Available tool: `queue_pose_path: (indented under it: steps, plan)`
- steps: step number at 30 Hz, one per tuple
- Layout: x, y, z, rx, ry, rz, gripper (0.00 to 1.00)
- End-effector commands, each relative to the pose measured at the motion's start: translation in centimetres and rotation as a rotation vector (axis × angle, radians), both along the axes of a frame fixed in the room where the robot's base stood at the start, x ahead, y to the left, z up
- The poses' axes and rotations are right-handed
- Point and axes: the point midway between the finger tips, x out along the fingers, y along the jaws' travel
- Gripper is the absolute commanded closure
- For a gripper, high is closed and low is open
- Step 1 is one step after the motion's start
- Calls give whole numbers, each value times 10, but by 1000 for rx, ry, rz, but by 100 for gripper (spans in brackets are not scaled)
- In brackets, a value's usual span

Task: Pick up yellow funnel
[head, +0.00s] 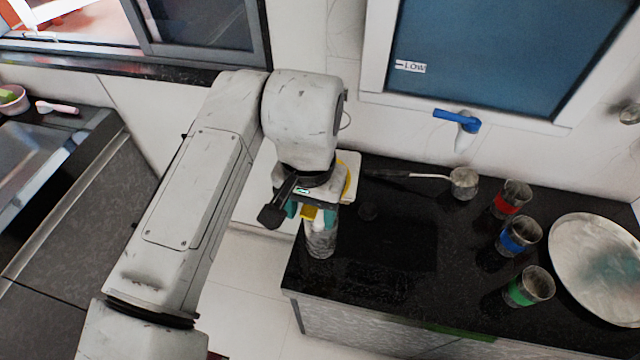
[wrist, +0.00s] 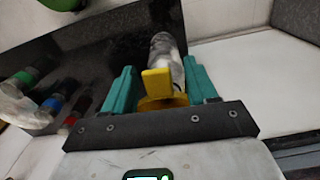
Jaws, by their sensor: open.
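The yellow funnel shows in the wrist view (wrist: 158,85) between the two teal fingers of my gripper (wrist: 160,66), with an upright tab and a wider round part close to the palm. In the head view only parts of the yellow funnel (head: 308,213) show, because my wrist and fingers cover most of it. My gripper (head: 308,212) is open around the funnel, with a gap at the fingers in the wrist view. A clear bottle (head: 320,243) stands just below at the counter's left edge; it also shows beyond the funnel in the wrist view (wrist: 165,50). Whether they touch is hidden.
The black counter (head: 400,280) holds a long-handled pot (head: 463,183), cups with red (head: 509,202), blue (head: 515,238) and green (head: 528,289) bands, and a large round plate (head: 600,265). A blue-handled tap (head: 463,125) is on the wall. The counter's middle is clear.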

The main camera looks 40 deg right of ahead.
Motion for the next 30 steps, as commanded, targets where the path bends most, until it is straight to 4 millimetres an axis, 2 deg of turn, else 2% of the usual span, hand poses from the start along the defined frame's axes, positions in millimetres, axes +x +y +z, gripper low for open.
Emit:
queue_pose_path:
  steps: [3,10,27,30]
  plan:
    - [0,0,-9,-1,1,1,43]
    - [0,0,-10,0,-1,0,43]
    - [0,0,-10,0,-1,0,96]
    - [0,0,-10,0,-1,0,98]
